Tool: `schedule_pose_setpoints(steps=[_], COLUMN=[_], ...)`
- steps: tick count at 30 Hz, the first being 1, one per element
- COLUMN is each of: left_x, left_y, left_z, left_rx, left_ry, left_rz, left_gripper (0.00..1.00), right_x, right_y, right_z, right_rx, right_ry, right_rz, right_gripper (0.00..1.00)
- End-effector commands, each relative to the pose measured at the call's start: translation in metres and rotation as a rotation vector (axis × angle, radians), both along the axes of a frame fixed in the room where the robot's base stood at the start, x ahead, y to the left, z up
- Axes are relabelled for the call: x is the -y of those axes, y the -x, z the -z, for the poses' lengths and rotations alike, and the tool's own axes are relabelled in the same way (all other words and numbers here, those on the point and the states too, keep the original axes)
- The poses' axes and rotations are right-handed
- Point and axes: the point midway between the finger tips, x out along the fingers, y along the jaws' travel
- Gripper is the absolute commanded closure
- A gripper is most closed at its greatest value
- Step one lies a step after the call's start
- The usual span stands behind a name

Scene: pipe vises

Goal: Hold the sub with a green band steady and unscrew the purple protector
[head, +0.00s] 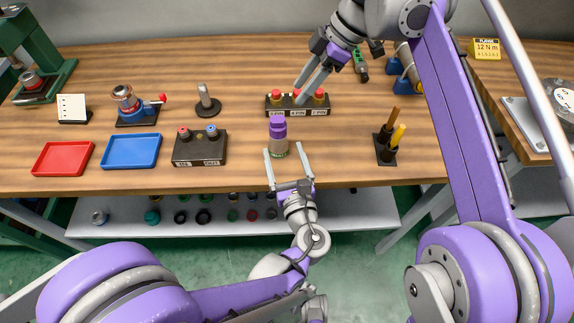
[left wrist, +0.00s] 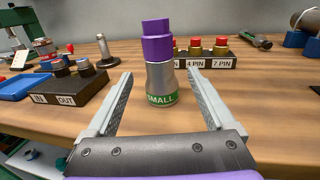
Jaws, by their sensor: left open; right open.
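The sub with a green band (head: 279,148) stands upright on the wooden bench near its front edge. In the left wrist view the sub (left wrist: 161,80) is grey metal, with a green band at its foot reading SMALL. The purple protector (head: 278,127) sits on top of it, a stepped purple cap in the left wrist view (left wrist: 157,42). My left gripper (head: 284,152) is open, its fingers on either side of the sub's lower part, with gaps visible in the wrist view (left wrist: 160,95). My right gripper (head: 312,88) is open, above and right of the protector near the pin rack.
The pin rack (head: 268,107) with red-topped parts stands behind the sub. An IN/OUT block (head: 199,153), a blue tray (head: 131,152) and a red tray (head: 63,158) lie to the left. A dark holder (head: 384,151) with yellow-handled tools stands right. Bench between sub and holder is clear.

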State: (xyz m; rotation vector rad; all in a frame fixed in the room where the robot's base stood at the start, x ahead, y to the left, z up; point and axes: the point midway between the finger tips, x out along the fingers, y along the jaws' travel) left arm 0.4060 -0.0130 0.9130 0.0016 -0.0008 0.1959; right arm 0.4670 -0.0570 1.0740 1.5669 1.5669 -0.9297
Motion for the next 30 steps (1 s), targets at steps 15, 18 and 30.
schedule_pose_setpoints(steps=[15,18,30], left_x=[-0.013,-0.013,-0.013], left_y=[-0.064,-0.065,-0.065], left_z=[0.000,0.000,0.000], left_rx=[-0.001,-0.001,-0.001], left_ry=[0.001,0.001,0.002], left_rz=[0.000,0.000,0.000], left_gripper=[0.12,0.12,0.52], right_x=[0.000,0.000,0.000], right_y=[0.000,0.000,0.000], right_z=[0.000,0.000,0.000], right_rx=[0.000,0.000,0.000], right_ry=[0.000,0.000,0.000], right_rz=[0.000,0.000,0.000], right_gripper=[0.50,0.50,0.50])
